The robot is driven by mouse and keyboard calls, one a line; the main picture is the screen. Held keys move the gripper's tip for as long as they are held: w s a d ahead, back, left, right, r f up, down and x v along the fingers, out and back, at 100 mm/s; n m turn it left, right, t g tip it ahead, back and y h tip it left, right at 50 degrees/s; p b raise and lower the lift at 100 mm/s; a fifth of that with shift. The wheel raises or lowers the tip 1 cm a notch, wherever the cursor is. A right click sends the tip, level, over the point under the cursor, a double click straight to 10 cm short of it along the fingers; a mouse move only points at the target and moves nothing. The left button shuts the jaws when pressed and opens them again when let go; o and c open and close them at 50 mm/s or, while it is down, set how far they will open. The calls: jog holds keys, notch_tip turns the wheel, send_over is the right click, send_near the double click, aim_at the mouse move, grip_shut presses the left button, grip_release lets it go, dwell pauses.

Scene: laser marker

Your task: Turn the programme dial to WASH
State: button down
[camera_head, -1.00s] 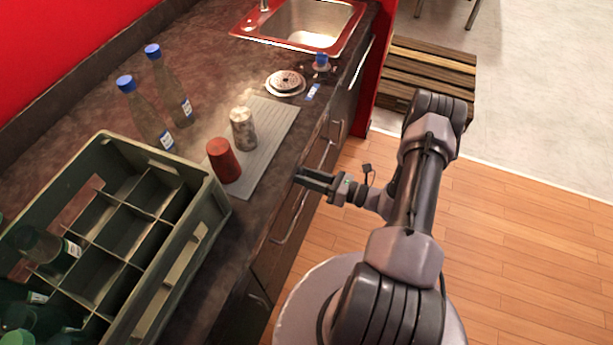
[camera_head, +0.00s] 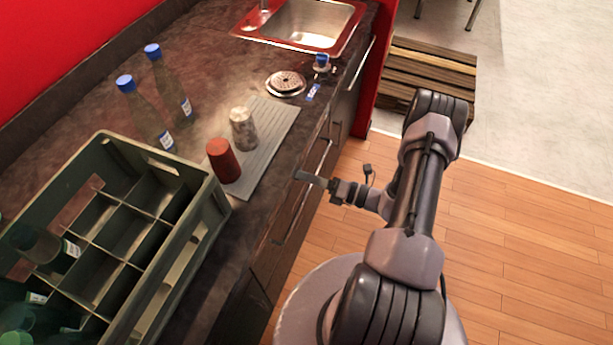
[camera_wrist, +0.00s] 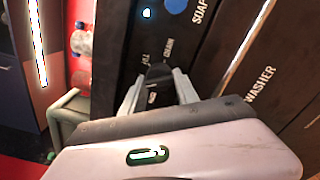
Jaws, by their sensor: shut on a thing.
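The programme dial (camera_wrist: 158,72) is a small black knob on the dark washer panel in the wrist view. My gripper (camera_wrist: 157,86) is shut on it, with one finger on each side. A small label that looks like DRAIN (camera_wrist: 168,48) stands just above the dial, and a small white mark lies below it. I cannot tell which setting the dial points to. In the head view my gripper (camera_head: 308,179) reaches the cabinet front below the counter edge; the dial is hidden there.

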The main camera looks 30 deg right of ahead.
dwell(0.4)
jog(key=c, duration=0.9)
grip_release()
jog(key=p+v, duration=0.2)
jog(key=v, duration=1.5)
jog(key=shift+s+d, duration=0.15)
jog(key=shift+s, duration=0.05)
